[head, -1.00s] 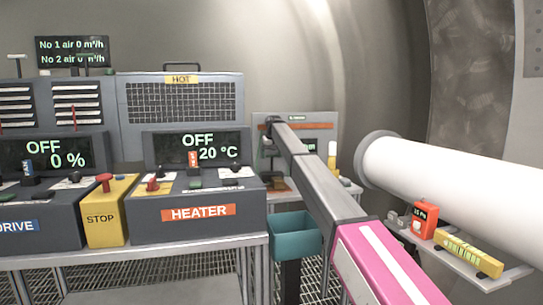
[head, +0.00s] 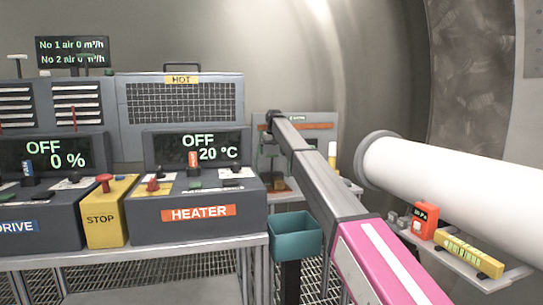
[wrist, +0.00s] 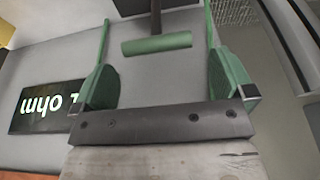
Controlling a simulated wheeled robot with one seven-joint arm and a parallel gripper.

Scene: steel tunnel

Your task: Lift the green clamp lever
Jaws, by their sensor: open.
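The green clamp lever (wrist: 157,44) is a green crossbar on a dark post in the wrist view. Its bar lies crosswise in the gap between the two green fingers of my gripper (wrist: 157,24), with a gap at each end. My gripper is open and holds nothing. How far the bar is in depth from the fingertips is hard to tell. In the head view my arm reaches to the grey panel at the back, and the lever and my fingers there are too small and hidden to make out.
A dark display (wrist: 45,108) with upside-down "ohm" text is left of my gripper. In the head view the heater box (head: 210,205) and yellow stop box (head: 107,212) stand left, a teal bin (head: 295,236) below my arm, and a white pipe (head: 450,185) right.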

